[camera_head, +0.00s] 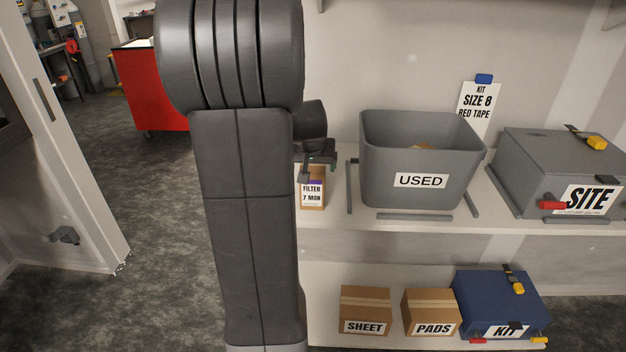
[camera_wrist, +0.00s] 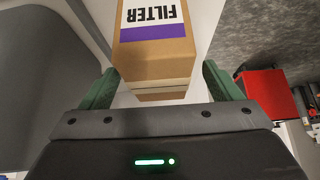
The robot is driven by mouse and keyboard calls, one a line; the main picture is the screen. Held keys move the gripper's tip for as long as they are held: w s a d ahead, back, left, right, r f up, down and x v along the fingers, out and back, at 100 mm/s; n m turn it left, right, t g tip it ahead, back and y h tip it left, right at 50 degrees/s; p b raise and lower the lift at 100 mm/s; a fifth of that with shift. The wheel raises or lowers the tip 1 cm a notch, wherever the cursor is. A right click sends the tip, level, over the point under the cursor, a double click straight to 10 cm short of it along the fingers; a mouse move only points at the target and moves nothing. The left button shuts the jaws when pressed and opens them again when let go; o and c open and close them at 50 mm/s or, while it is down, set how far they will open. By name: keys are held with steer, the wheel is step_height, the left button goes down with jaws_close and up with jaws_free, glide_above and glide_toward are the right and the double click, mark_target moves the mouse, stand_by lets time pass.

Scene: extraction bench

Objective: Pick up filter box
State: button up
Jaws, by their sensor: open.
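The filter box (camera_head: 312,198) is a small brown carton with a white label reading FILTER and a purple band. It stands on the upper shelf, left of the grey USED bin, partly hidden by my arm in the head view. My gripper (camera_head: 318,168) is at the top of the box in that view. In the wrist view the box (camera_wrist: 155,62) lies straight ahead, between and beyond the green fingers of my gripper (camera_wrist: 160,88). The fingers are open, one to each side of the box. I cannot tell whether either finger touches it.
The grey USED bin (camera_head: 380,180) stands right of the box, with low grey rails around it. A grey SITE case (camera_head: 540,165) is farther right. SHEET (camera_head: 365,301) and PADS (camera_head: 428,302) cartons and a blue KIT case (camera_head: 490,305) sit on the lower shelf.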

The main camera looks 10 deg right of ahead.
steer(key=shift+p+x, duration=0.4)
steer(key=shift+x, duration=1.75)
steer(key=shift+w+d+r, duration=0.1)
steer(key=shift+d, duration=0.05)
steer(key=shift+c, duration=0.3)
steer(key=c, duration=1.1)
steer(key=shift+r, duration=0.1)
steer(key=shift+c, duration=0.2)
